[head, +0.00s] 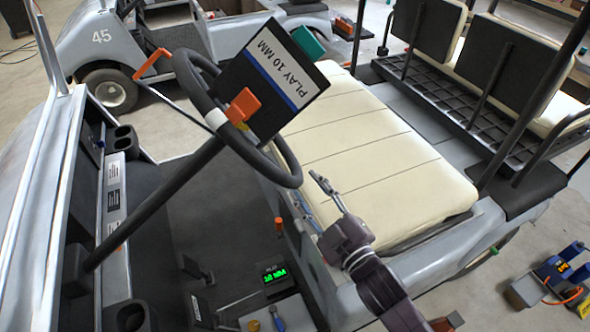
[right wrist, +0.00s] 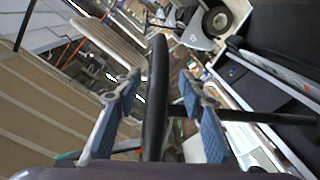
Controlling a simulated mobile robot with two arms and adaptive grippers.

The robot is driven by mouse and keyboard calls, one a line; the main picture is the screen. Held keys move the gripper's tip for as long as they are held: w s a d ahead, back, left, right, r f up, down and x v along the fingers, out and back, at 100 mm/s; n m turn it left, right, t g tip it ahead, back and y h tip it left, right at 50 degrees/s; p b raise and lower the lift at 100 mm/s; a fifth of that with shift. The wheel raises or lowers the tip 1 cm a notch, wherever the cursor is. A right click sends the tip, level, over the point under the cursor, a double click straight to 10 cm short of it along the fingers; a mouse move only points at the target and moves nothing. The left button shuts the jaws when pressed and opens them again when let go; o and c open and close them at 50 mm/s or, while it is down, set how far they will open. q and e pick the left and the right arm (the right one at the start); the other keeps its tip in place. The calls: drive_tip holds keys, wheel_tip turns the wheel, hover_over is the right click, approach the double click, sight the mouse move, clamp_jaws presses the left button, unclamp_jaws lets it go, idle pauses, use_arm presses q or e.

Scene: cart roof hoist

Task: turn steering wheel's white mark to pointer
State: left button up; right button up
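The black steering wheel (head: 259,163) sits tilted on its column at the middle left of the head view. A white mark (head: 215,119) shows on the left part of its rim. An orange piece (head: 242,105) stands near the hub, and an orange bracket (head: 152,65) is at the upper left; I cannot tell which is the pointer. My right gripper (head: 322,186) is just right of the rim's lower right end. In the right wrist view, its blue-padded fingers (right wrist: 157,100) are apart, with the black rim (right wrist: 155,75) between them and gaps on both sides. My left gripper is not in view.
A sign reading "PLAY 10 MM" (head: 272,75) covers part of the wheel. A cream seat (head: 365,165) lies to the right. A small green display (head: 275,273) is below on the floor. Another cart (head: 110,45) stands behind, and a tool (head: 557,270) lies at right.

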sight(295, 171)
drive_tip(key=x, duration=0.7)
drive_tip(key=shift+p, duration=0.4)
drive_tip(key=shift+c, duration=0.3)
drive_tip(key=shift+d, duration=0.1)
clamp_jaws()
